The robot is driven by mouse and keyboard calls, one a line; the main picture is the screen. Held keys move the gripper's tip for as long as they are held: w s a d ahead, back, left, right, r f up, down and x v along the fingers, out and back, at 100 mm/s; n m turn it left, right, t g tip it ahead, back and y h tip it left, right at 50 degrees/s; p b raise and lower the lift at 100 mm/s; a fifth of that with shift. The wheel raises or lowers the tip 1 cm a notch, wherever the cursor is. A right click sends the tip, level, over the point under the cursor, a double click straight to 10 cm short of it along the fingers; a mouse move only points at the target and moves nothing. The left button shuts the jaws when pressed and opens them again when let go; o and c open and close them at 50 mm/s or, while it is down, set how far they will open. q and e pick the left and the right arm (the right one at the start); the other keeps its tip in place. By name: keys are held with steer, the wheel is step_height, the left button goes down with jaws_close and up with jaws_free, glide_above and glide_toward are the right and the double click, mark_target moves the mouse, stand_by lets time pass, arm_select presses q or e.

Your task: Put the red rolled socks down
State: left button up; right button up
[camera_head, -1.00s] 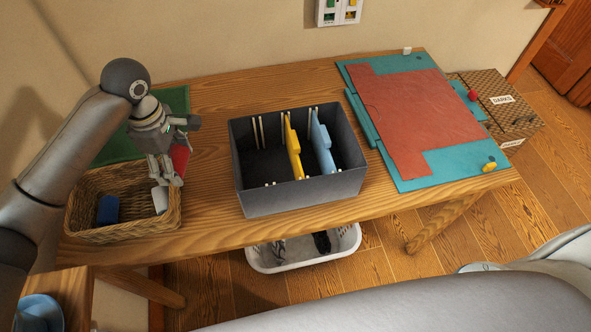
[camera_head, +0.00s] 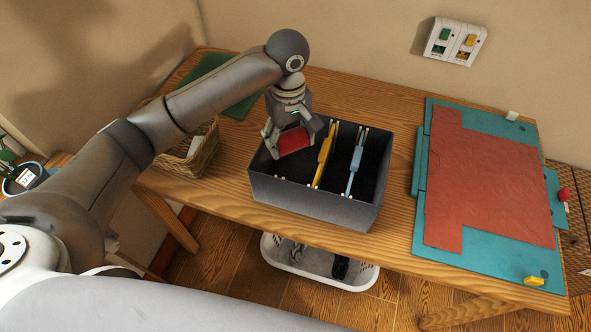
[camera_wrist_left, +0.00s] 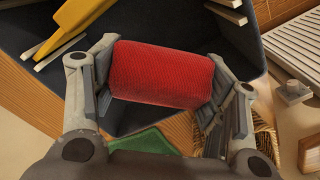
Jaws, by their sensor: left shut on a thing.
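The red rolled socks (camera_head: 294,140) are between the fingers of my left gripper (camera_head: 291,145), which is shut on them. The left gripper holds them over the left compartment of the dark grey box (camera_head: 310,202). In the left wrist view the red roll (camera_wrist_left: 162,74) lies crosswise between both fingers, with the box's dark inside behind it. I cannot tell whether the roll touches the box. A yellow divider (camera_head: 323,158) and a light blue divider (camera_head: 355,168) stand in the box, to the right of the socks. My right gripper is not in view.
A wicker basket (camera_head: 205,157) stands left of the box, partly behind my left arm. A green mat (camera_head: 243,105) lies behind it. A teal and red board (camera_head: 490,180) covers the table's right side. A white basket (camera_head: 300,262) is below the table.

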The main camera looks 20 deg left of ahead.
arm_select(q)
glide_above(291, 178)
step_height(291, 178, down, 8)
steer(key=shift+w+r, duration=0.1)
steer(key=shift+r, duration=0.1)
steer(key=shift+f, duration=2.6)
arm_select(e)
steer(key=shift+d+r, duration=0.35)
arm_select(q)
steer(key=shift+f+p, duration=0.1)
steer(key=shift+p, duration=0.25)
steer(key=o, duration=0.8)
steer(key=shift+o, duration=0.2)
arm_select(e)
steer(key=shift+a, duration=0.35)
